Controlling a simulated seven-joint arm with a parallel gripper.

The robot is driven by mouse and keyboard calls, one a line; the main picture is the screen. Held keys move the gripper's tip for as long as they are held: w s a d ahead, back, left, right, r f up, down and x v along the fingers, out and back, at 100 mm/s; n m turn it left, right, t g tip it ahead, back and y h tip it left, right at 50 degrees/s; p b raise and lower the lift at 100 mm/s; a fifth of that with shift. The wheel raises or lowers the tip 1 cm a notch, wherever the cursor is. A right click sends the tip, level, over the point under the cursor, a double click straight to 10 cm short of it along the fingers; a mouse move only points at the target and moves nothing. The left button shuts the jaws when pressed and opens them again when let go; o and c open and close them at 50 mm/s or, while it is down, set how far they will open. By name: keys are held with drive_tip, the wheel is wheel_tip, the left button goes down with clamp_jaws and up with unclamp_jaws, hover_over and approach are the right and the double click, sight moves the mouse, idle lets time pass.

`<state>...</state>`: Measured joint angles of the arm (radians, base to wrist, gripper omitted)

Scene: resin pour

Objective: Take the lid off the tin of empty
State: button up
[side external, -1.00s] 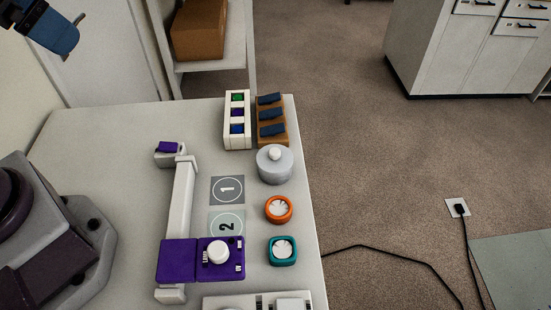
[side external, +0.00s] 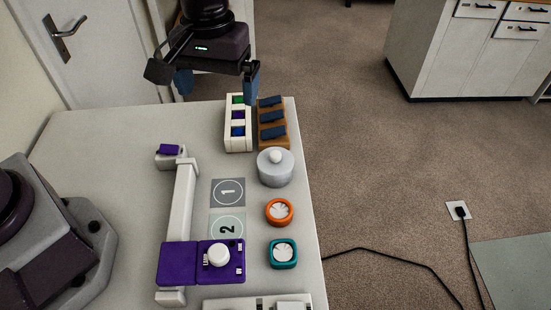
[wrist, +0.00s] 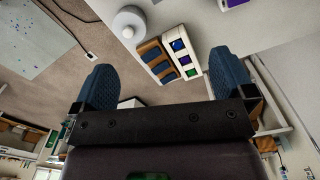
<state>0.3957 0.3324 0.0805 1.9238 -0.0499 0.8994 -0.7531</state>
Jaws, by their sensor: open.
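The tin is a round grey pot (side external: 276,172) near the right edge of the table in the side view. Its lid (side external: 275,157) is on, with a pale round knob on top. The tin also shows from above in the wrist view (wrist: 128,24), at the upper left. I cannot see any label on it. My gripper (side external: 217,88) is open and empty. It is above the far end of the table, behind and higher than the tin. Its blue fingertips are wide apart in the wrist view (wrist: 158,85).
A white rack with coloured blocks (side external: 237,143) and a wooden rack with dark blue pieces (side external: 273,141) stand behind the tin. An orange dial (side external: 279,211) and a teal dial (side external: 282,252) lie in front. A purple unit on a white rail (side external: 178,262) is at left.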

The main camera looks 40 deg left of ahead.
drive_tip(key=w+d+f+n, duration=0.4)
drive_tip(key=f+n, duration=0.1)
drive_tip(key=f, duration=0.1)
drive_tip(key=n, duration=0.8)
hover_over(276, 154)
wheel_tip(276, 154, down, 7)
drive_tip(key=shift+d+r, duration=0.1)
drive_tip(key=shift+a+f, duration=0.2)
drive_tip(key=shift+f, duration=2.55)
drive_tip(key=shift+c, duration=0.5)
drive_tip(key=c, duration=0.7)
